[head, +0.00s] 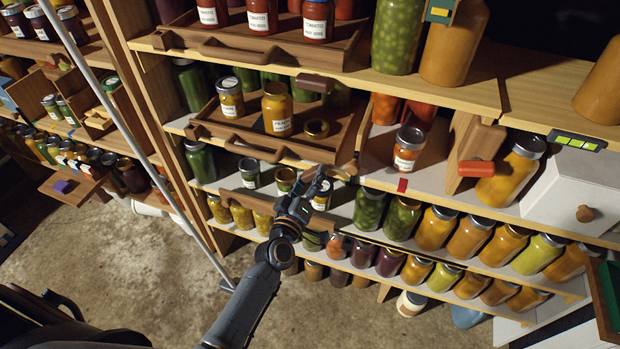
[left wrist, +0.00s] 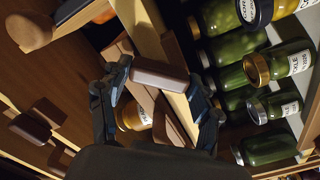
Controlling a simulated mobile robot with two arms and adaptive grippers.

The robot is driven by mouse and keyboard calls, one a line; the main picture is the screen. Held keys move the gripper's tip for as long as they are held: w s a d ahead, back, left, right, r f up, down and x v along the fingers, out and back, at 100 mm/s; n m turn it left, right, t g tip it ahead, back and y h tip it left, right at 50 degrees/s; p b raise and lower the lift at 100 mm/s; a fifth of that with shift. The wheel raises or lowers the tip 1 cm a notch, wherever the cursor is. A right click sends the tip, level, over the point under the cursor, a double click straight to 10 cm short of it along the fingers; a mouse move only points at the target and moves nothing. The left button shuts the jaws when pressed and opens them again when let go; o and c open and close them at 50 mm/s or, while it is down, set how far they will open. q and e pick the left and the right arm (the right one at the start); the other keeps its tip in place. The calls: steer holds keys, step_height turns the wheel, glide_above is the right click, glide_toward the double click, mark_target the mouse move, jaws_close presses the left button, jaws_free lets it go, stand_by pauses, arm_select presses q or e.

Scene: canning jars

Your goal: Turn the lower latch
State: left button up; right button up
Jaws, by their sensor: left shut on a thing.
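My left gripper (head: 322,184) reaches up from the bottom of the head view to the front of the shelf below the wooden tray. In the left wrist view the gripper (left wrist: 158,85) has one finger at each end of a brown, rounded block, the lower latch (left wrist: 158,74), and is shut on it. The latch lies roughly level across that picture, against a pale wooden edge. In the head view the gripper mostly hides it. Another brown latch block (head: 315,83) sits higher, at the shelf edge above the tray. My right gripper is not in view.
The wooden tray (head: 222,128) holds jars and a loose lid (head: 317,128) just above the gripper. Rows of jars stand close behind and below it. A red-handled block (head: 477,168) and a white cabinet (head: 550,200) are to the right.

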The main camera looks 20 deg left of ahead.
arm_select(q)
steer(key=n, duration=0.4)
steer(key=shift+n, duration=0.3)
steer(key=shift+n+b, duration=0.4)
steer(key=shift+n, duration=1.5)
steer(key=o, duration=1.2)
steer(key=shift+c, duration=0.2)
steer(key=shift+s, duration=0.1)
steer(key=s, duration=1.2)
steer(key=shift+a, duration=0.2)
steer(key=shift+w, duration=0.1)
